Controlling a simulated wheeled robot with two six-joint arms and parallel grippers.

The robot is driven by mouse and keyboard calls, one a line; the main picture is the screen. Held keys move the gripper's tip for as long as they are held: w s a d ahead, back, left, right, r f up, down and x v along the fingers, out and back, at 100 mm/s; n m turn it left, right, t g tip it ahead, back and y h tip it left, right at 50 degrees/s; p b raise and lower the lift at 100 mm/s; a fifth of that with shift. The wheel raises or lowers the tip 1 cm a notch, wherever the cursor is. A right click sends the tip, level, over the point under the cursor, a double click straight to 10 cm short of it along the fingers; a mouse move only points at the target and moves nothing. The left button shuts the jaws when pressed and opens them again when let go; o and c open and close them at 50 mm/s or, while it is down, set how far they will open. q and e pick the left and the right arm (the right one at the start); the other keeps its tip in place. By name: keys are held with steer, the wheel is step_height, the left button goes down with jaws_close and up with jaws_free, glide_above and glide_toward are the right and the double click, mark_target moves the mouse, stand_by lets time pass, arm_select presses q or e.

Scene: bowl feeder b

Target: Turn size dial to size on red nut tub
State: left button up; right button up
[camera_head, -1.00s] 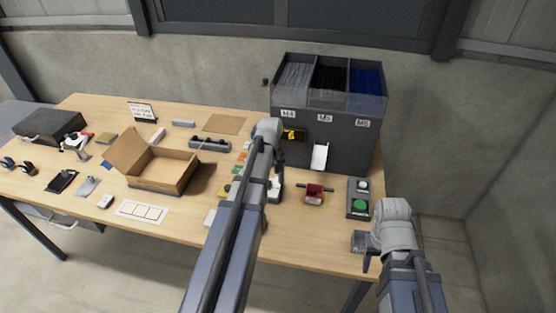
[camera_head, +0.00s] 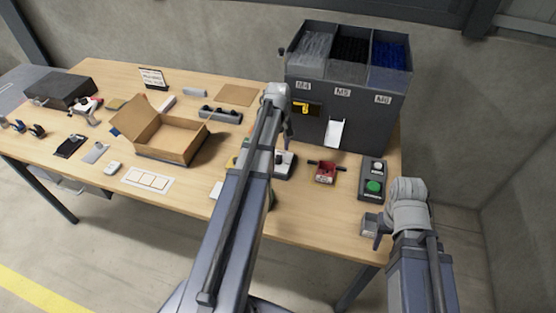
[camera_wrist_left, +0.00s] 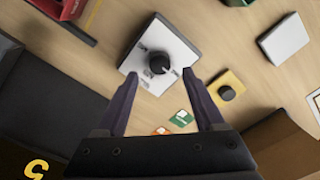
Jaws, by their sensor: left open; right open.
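The size dial is a white plate with a black knob (camera_wrist_left: 161,56), its printed marks too blurred to read. In the head view the dial (camera_head: 287,166) stands on the table, partly behind my left arm. My left gripper (camera_wrist_left: 162,76) is open and empty, its fingertips pointing toward the plate with the knob between and just beyond them. It also shows in the head view (camera_head: 282,142). The red nut tub (camera_head: 325,173) stands right of the dial, its label unreadable; its edge shows in the wrist view (camera_wrist_left: 68,6). My right gripper (camera_head: 372,232) is open near the table's front right corner.
The dark feeder (camera_head: 348,105) with bins M4, M5 and M6 stands behind the dial. A button box (camera_head: 373,180) is right of the tub. A yellow block with a black knob (camera_wrist_left: 227,91) lies close to the dial. An open cardboard box (camera_head: 168,138) stands left.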

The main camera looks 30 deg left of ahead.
mark_target(278, 158)
arm_select(q)
step_height(278, 158, down, 4)
steer(key=b, duration=0.3)
steer(key=shift+f, duration=0.2)
arm_select(e)
step_height(278, 158, down, 4)
steer(key=shift+f, duration=0.2)
steer(key=shift+r, duration=0.1)
arm_select(q)
jaws_close()
